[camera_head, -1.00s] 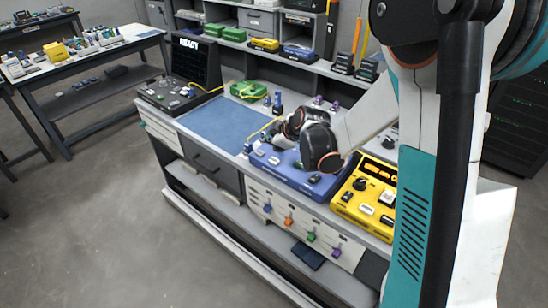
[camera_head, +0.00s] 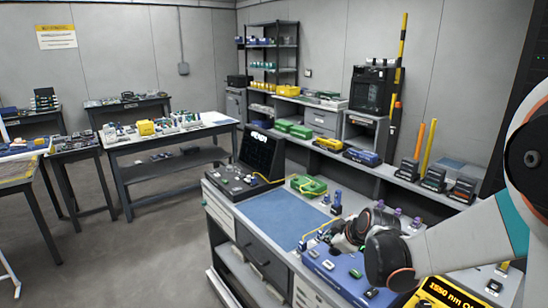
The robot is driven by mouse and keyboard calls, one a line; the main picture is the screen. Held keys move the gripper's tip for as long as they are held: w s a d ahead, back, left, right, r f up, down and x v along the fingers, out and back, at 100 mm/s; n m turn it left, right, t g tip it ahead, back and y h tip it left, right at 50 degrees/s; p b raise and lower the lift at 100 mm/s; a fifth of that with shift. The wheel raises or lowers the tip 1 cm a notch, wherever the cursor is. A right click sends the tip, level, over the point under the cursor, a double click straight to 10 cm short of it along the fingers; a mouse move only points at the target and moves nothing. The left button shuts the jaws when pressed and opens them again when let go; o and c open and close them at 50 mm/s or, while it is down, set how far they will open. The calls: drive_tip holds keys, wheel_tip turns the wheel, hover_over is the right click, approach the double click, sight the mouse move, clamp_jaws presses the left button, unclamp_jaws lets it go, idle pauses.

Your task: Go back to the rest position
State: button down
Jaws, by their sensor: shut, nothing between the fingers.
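My arm comes in from the right edge in the head view and reaches over the workbench. My gripper (camera_head: 338,237) is at its far end, just above the blue device (camera_head: 345,272) and past the right side of the blue mat (camera_head: 280,219). It is small and partly hidden by my wrist, and it looks shut and empty.
A black screen (camera_head: 262,155) reading READY stands at the bench's far left. A green case (camera_head: 308,185) with a yellow cable, small blue parts (camera_head: 336,203) and purple parts are near my gripper. The shelf (camera_head: 380,168) behind holds several devices.

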drive_tip(key=s+r+m+h, duration=0.1)
drive_tip(key=s+r+m, duration=0.65)
drive_tip(key=s, duration=0.85)
drive_tip(key=s+d+r+m+g+h, duration=0.1)
drive_tip(key=s+r+m, duration=0.1)
drive_tip(key=s, duration=1.2)
drive_tip(key=shift+s+m+h, duration=0.3)
drive_tip(key=shift+m, duration=0.55)
